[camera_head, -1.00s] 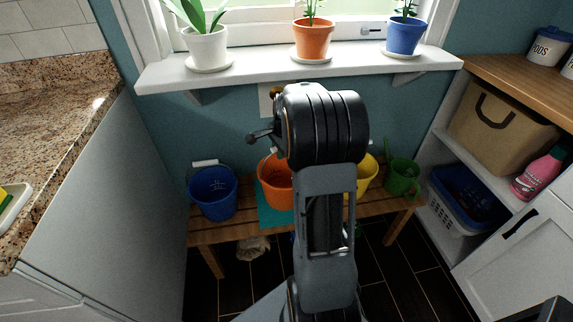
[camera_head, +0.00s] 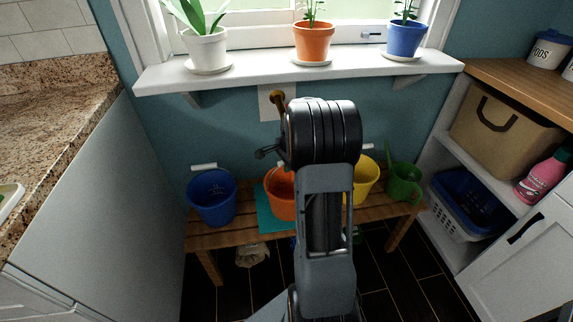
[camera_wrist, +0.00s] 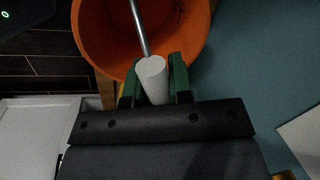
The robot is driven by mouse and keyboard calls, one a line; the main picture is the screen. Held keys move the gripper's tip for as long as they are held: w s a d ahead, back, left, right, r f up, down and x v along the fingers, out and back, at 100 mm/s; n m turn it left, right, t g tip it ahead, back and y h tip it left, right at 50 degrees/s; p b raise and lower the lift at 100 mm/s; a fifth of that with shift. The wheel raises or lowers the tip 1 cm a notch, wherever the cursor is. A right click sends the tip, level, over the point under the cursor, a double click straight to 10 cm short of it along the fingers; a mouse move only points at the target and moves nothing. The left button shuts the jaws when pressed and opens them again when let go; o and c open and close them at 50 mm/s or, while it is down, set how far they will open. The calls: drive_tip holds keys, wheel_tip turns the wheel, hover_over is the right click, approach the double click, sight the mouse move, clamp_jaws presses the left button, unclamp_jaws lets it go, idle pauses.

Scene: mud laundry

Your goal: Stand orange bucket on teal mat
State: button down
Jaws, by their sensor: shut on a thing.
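The orange bucket (camera_head: 281,196) is low over the wooden bench, partly hidden behind my arm in the head view. The teal mat (camera_head: 265,218) lies on the bench, its bare part showing left of and in front of the bucket. I cannot tell whether the bucket touches the mat. In the wrist view my gripper (camera_wrist: 155,80) is shut on the white handle grip (camera_wrist: 152,74) of the orange bucket (camera_wrist: 92,42). The bucket hangs or stands beyond the green fingertips. In the head view my arm hides the gripper.
A blue bucket (camera_head: 212,198) stands left on the bench (camera_head: 225,237). A yellow bucket (camera_head: 366,180) and a green watering can (camera_head: 404,183) stand to the right. The window sill (camera_head: 270,72) with potted plants overhangs behind. A wall tap (camera_head: 277,97) is above the bench.

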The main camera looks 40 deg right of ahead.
drive_tip(key=shift+f, duration=0.1)
drive_tip(key=c, duration=1)
unclamp_jaws()
wheel_tip(320, 180, up, 11)
drive_tip(key=s+p, duration=0.2)
drive_tip(key=p, duration=0.1)
drive_tip(key=s+a+r+n, duration=0.2)
drive_tip(key=a+n, duration=0.2)
drive_tip(key=a, duration=0.2)
drive_tip(key=s+a+r+n, duration=0.2)
drive_tip(key=s+a+n, duration=0.15)
drive_tip(key=a, duration=0.35)
drive_tip(key=s+a+n, duration=0.3)
drive_tip(key=s+a+f+n, duration=0.1)
drive_tip(key=s+a+n, duration=0.2)
drive_tip(key=n, duration=0.1)
drive_tip(key=s+a+f+n, duration=0.1)
drive_tip(key=s+a+n, duration=0.2)
drive_tip(key=a+n, duration=0.1)
drive_tip(key=shift+s+f+t, duration=0.1)
drive_tip(key=shift+s+t, duration=0.2)
drive_tip(key=shift+s, duration=0.05)
